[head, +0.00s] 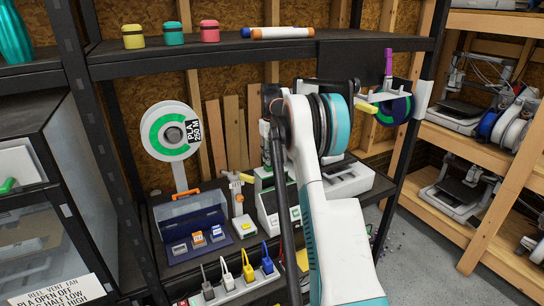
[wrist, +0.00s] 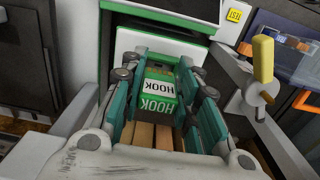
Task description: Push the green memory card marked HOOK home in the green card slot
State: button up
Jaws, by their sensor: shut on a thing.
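The green memory card (wrist: 158,88) has a white label reading HOOK, upside down in the wrist view. My gripper (wrist: 160,75) is shut on it, with a teal finger on each side. The card points toward a white panel (wrist: 135,42) under a green strip (wrist: 160,18) on the card device. I cannot tell whether the card's far end is in the slot, as the slot mouth is hidden. In the head view the green-trimmed device (head: 267,183) stands on the bench, partly behind my arm.
A yellow-handled clamp (wrist: 263,60) stands close on the right in the wrist view. In the head view an open blue case (head: 187,248) with small cards lies left of the device. A strip with coloured plugs (head: 235,285) is in front. A shelf (head: 230,55) spans above.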

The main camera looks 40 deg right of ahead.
jog(key=shift+f+b, duration=0.4)
jog(key=shift+f, duration=0.55)
jog(key=o, duration=1)
notch_tip(320, 180, up, 8)
jog(key=shift+f, duration=0.25)
jog(key=shift+w+a, duration=0.1)
